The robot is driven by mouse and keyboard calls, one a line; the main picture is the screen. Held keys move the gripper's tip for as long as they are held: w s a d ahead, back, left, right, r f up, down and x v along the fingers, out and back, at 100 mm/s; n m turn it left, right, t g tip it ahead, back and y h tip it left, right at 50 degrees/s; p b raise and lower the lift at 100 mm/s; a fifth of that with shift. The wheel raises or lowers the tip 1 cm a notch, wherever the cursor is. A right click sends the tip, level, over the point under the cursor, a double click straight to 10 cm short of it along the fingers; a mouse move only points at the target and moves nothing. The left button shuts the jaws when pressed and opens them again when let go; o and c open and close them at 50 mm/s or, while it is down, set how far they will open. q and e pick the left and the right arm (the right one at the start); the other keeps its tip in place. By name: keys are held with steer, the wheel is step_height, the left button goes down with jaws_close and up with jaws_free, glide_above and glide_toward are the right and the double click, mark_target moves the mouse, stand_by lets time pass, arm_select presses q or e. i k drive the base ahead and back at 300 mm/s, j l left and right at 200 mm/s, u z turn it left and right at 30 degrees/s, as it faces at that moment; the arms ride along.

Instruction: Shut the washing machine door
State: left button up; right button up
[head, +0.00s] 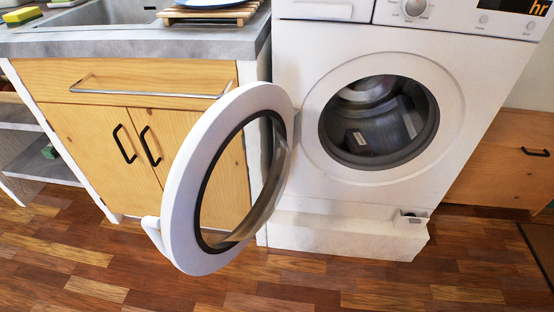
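The white washing machine (300,190) stands at the centre right, with its dark round drum opening (378,118) uncovered. Its round door (178,190) is swung wide open to the left, hinged on the left side of the opening. The door has a white ring, a dark inner rim and a see-through middle. A small white handle (153,234) sticks out at the door's lower left edge. Neither of my grippers shows in the head view.
A wooden cabinet (75,115) with a drawer and two doors stands left of the machine, behind the open door. A grey counter (120,42) with a sink tops it. The wooden floor (330,285) in front is clear. Another wooden cabinet (500,165) stands at right.

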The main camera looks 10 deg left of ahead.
mark_target(182, 241)
steer(key=i+j+z, duration=0.15)
steer(key=j+z, duration=0.3)
steer(key=j, duration=0.35)
steer(key=j+z, duration=0.4)
steer(key=j, duration=0.4)
steer(key=j+z, duration=0.45)
steer(key=j, duration=0.4)
